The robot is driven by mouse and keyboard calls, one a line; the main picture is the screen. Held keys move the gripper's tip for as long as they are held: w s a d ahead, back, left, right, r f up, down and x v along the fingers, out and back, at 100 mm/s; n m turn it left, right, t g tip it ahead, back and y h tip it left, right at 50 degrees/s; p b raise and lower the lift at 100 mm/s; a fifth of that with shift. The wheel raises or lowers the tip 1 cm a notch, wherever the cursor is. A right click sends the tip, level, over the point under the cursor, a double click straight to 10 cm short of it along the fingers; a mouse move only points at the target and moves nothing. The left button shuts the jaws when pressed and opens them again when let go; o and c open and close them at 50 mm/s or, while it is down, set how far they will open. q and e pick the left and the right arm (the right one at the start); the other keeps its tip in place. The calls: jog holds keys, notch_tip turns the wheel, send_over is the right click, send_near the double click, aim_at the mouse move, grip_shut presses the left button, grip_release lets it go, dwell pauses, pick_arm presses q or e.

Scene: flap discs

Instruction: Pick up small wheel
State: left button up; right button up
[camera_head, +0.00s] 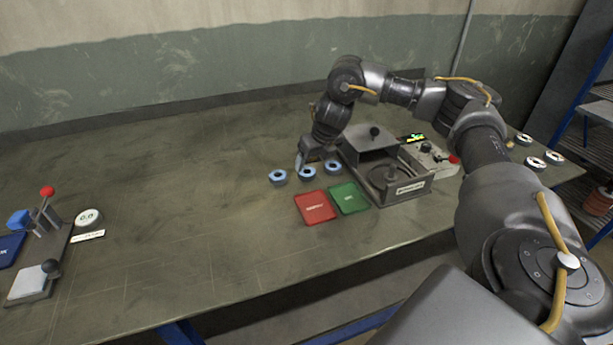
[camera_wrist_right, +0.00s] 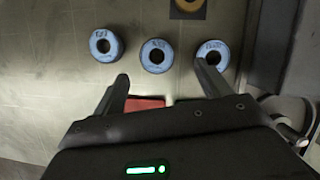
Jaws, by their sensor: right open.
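Three small blue-rimmed wheels with dark centre holes lie in a row on the table: the left wheel (camera_head: 278,177), the middle wheel (camera_head: 307,174) and the right wheel (camera_head: 333,167). Their labels are too small to read. In the right wrist view they are the left wheel (camera_wrist_right: 105,45), the middle wheel (camera_wrist_right: 156,56) and the right wheel (camera_wrist_right: 212,54). My right gripper (camera_wrist_right: 162,74) is open and empty, with one fingertip on each side of the middle wheel's near side. In the head view the right gripper (camera_head: 303,160) hangs over the row. My left gripper is not in view.
A red pad (camera_head: 315,207) and a green pad (camera_head: 348,198) lie in front of the wheels. A grey metal fixture (camera_head: 408,189) stands right of them. A red-knobbed clamp stand (camera_head: 47,215) is at far left. The table (camera_head: 180,180) between is mostly clear.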

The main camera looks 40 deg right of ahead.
aim_at(308, 169)
jog(key=shift+f, duration=0.1)
jog(key=shift+w+a+f, duration=0.1)
jog(key=shift+w+f, duration=0.05)
jog(key=shift+f, duration=0.05)
jog(key=p+x, duration=0.1)
jog(key=x, duration=0.2)
jog(key=shift+w+f, duration=0.5)
jog(key=shift+f, duration=0.3)
jog(key=c, duration=0.4)
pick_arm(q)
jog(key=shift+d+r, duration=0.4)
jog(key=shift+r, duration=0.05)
pick_arm(e)
jog(key=c, duration=0.7)
